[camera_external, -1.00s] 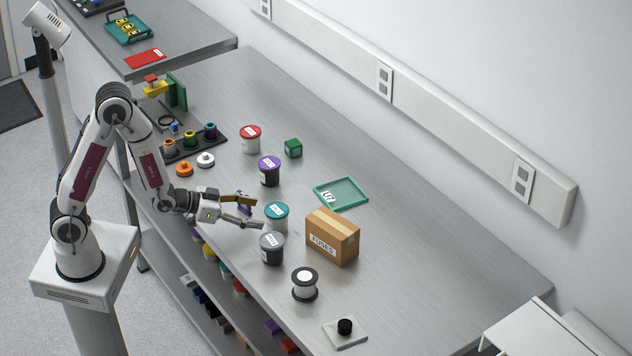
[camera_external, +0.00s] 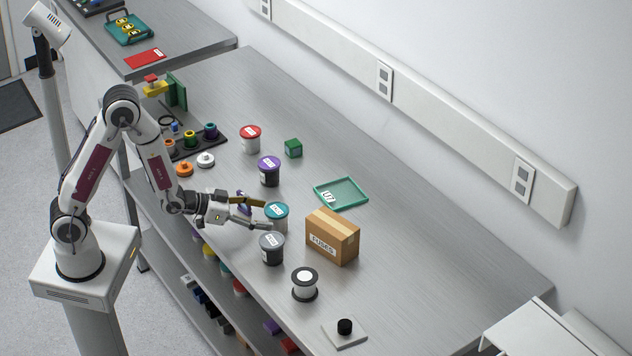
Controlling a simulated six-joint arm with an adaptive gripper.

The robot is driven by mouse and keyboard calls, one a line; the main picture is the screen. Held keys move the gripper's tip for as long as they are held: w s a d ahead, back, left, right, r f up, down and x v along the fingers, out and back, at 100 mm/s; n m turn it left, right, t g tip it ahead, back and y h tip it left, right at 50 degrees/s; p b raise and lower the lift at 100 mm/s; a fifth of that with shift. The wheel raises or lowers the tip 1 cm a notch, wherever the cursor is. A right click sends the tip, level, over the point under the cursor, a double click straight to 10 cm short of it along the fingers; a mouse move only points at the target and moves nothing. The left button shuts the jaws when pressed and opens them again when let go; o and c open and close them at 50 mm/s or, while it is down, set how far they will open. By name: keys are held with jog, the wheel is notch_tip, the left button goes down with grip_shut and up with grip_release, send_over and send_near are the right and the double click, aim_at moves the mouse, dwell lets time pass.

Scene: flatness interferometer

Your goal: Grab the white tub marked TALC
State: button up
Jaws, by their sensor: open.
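A white tub with a teal lid (camera_external: 277,212) stands upright on the steel bench. Its lid label is too small to read for certain. Another white tub, with a red lid (camera_external: 250,138), stands farther back; its label is also unclear. My gripper (camera_external: 263,215) is open and reaches in from the left at the teal-lidded tub. One finger lies on the tub's far side and the other on its near side, at its left edge. I cannot tell whether they touch it. The near finger hides part of its lower body.
A dark tub with a grey lid (camera_external: 272,249) stands close in front of the near finger. A dark purple-lidded tub (camera_external: 269,171) is behind. A FUSES box (camera_external: 332,238) and a green tray (camera_external: 341,192) are to the right. A spool (camera_external: 305,284) stands nearer the front.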

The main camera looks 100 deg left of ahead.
aim_at(277, 217)
jog(key=shift+w, duration=0.15)
jog(key=shift+x, duration=2.5)
jog(key=shift+d, duration=0.15)
jog(key=shift+r, duration=0.1)
jog(key=c, duration=1.3)
